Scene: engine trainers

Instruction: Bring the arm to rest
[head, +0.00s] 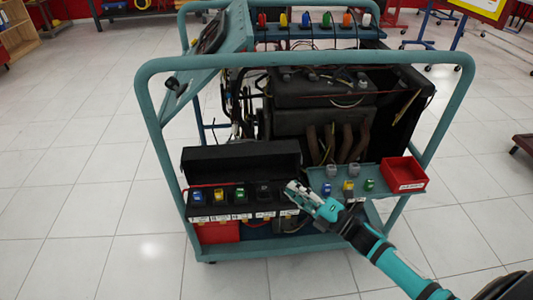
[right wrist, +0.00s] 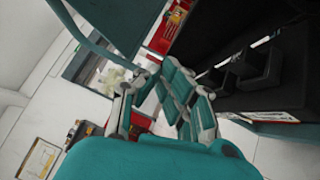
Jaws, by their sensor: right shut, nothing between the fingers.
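My right gripper (head: 294,188) is at the front of the engine trainer, between the row of coloured connectors and the small side shelf. It is shut and holds nothing. My right arm (head: 395,262) reaches in from the lower right. In the right wrist view the gripper's teal fingers (right wrist: 178,92) show in the middle, beside a dark box. The engine trainer (head: 148,105) is a teal tube frame around a dark engine. My left gripper is not in view.
The side shelf (head: 325,174) bears several small coloured parts and a red bin (head: 403,174). A black box (head: 240,160) stands behind the connector row. Several coloured connectors line the top rail.

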